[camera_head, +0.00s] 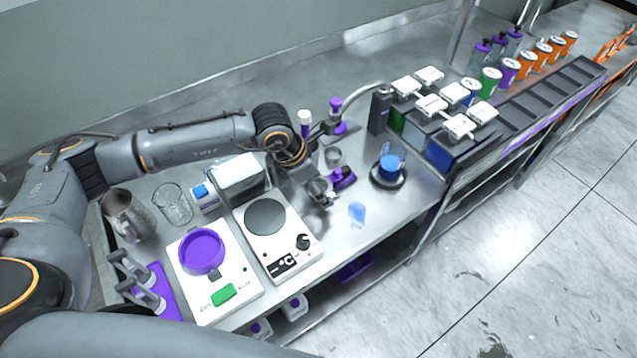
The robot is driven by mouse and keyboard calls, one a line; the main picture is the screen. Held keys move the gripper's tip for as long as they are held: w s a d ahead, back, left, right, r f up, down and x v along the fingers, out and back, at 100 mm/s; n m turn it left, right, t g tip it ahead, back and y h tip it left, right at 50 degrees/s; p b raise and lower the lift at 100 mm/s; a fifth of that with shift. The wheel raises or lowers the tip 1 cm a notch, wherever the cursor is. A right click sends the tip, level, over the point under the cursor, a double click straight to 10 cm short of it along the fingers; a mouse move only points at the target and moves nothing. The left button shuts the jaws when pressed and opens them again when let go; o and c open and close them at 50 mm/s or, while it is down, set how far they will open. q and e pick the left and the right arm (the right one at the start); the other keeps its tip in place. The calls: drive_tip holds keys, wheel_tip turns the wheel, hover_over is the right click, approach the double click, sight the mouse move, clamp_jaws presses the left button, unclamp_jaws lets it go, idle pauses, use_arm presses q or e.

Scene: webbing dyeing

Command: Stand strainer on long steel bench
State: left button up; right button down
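The long steel bench (375,232) runs from the lower left toward the upper right. My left arm reaches in from the left, and its gripper (318,188) is low over the middle of the bench, to the right of the hotplate. A small grey metallic round piece shows at its fingertips, next to a purple block (343,178). I cannot tell whether this piece is the strainer or part of the gripper, nor whether the fingers are closed on anything. No other thing is clearly a strainer. My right gripper is not in view.
A hotplate (290,252) and a scale with a purple dish (202,252) stand left of the gripper. A steel jug (128,215) and glass beaker (173,208) are behind. The front bench strip is mostly clear.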

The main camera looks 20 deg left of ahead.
use_arm(q)
drive_tip(key=o, duration=1.3)
drive_tip(key=shift+r+p, duration=0.25)
drive_tip(key=shift+p, duration=0.15)
drive_tip(key=shift+a+r, duration=0.15)
drive_tip(key=shift+r, duration=0.1)
drive_tip(key=b+v, duration=0.3)
drive_tip(key=v, duration=0.8)
drive_tip(key=shift+s+a+r, duration=0.1)
drive_tip(key=shift+s+r, duration=0.05)
drive_tip(key=shift+r, duration=0.05)
